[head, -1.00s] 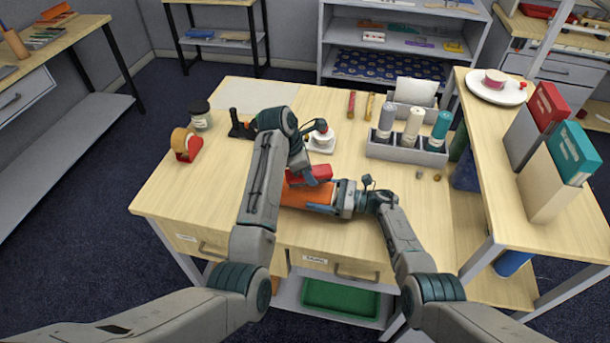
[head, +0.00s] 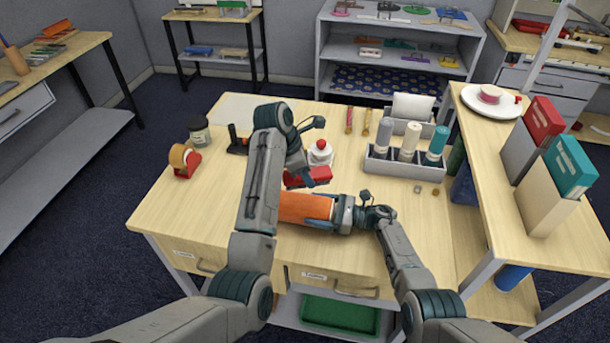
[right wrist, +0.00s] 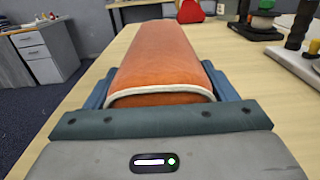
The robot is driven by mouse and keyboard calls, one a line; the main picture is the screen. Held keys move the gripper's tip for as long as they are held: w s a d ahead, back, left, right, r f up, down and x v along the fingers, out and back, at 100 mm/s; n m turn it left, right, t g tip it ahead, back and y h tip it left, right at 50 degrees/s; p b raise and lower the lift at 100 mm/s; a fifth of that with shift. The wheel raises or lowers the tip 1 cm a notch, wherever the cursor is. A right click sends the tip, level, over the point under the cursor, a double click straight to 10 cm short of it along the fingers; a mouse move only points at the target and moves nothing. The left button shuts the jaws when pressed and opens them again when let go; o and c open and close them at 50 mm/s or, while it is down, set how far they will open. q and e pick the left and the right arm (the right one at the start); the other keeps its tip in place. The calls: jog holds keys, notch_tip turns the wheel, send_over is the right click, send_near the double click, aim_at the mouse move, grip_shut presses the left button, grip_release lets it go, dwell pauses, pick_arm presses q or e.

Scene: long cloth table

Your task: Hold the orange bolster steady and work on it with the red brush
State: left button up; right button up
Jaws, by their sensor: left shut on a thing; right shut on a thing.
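The orange bolster (head: 303,207) lies along the table near its front edge. My right gripper (head: 345,213) is shut on its right end. In the right wrist view the bolster (right wrist: 158,55) stretches straight away from the jaws, with a pale piped edge at the near end. My left gripper (head: 297,174) is shut on the red brush (head: 314,176) and holds it above or just beyond the bolster's far side. The brush appears clear of the bolster; its underside is hidden.
A red tape dispenser (head: 184,161), a dark jar (head: 199,131) and a black stand (head: 237,142) are at the left. A white-topped item (head: 320,151) stands behind the brush. A grey rack (head: 404,166) of bottles is at the right. The table's front left is clear.

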jog(key=o, duration=1.1)
jog(key=shift+d, duration=0.1)
jog(key=d, duration=0.4)
jog(key=s+d, duration=0.1)
jog(key=d, duration=0.2)
jog(key=s+d, duration=0.1)
jog(key=d, duration=0.3)
jog(key=shift+d, duration=0.3)
